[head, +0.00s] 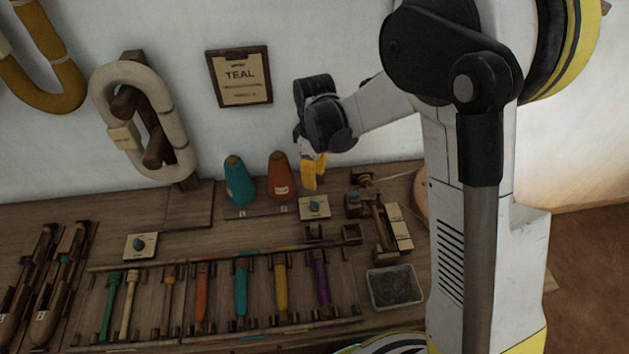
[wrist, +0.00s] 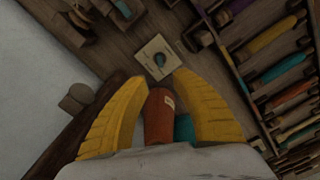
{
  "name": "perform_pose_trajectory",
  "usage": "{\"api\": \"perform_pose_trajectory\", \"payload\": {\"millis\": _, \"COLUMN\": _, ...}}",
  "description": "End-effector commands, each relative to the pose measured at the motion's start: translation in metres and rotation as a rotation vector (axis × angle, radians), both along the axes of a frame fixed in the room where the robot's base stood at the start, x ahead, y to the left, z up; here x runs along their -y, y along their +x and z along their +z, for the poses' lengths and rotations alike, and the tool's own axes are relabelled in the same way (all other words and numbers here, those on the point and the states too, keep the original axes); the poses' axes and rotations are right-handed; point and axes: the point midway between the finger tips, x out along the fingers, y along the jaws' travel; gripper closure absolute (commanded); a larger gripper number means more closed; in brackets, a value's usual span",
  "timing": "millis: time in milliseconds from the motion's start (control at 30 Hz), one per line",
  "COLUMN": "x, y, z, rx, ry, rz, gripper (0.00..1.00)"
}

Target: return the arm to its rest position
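My gripper (head: 311,172) hangs over the bench at the back, just right of the orange cone (head: 281,177), its yellow fingers pointing down. In the wrist view my gripper (wrist: 161,76) has its fingers spread, with a gap between the tips. The orange cone (wrist: 158,117) shows in that gap, with part of the teal cone (wrist: 184,128) behind it. The head view shows no contact between fingers and cone; the exact distance cannot be told. The teal cone (head: 239,181) stands upright to the left of the orange one.
A TEAL clipboard (head: 240,77) and yarn hanks (head: 145,120) hang on the wall. Space above the bench is open.

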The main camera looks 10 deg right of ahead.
Motion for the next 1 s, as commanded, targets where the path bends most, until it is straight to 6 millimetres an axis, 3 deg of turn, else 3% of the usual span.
{"api": "perform_pose_trajectory", "payload": {"millis": 467, "x": 0.002, "y": -0.001, "z": 0.005, "rx": 0.007, "ry": 0.002, "rz": -0.013, "gripper": 0.68}}
{"api": "perform_pose_trajectory", "payload": {"millis": 567, "x": 0.009, "y": -0.007, "z": 0.024, "rx": 0.035, "ry": 0.008, "rz": -0.063, "gripper": 0.68}}
{"api": "perform_pose_trajectory", "payload": {"millis": 667, "x": 0.022, "y": -0.019, "z": 0.057, "rx": 0.09, "ry": 0.024, "rz": -0.16, "gripper": 0.68}}
{"api": "perform_pose_trajectory", "payload": {"millis": 800, "x": 0.044, "y": -0.047, "z": 0.107, "rx": 0.186, "ry": 0.061, "rz": -0.336, "gripper": 0.68}}
{"api": "perform_pose_trajectory", "payload": {"millis": 1000, "x": 0.073, "y": -0.097, "z": 0.156, "rx": 0.323, "ry": 0.132, "rz": -0.587, "gripper": 0.68}}
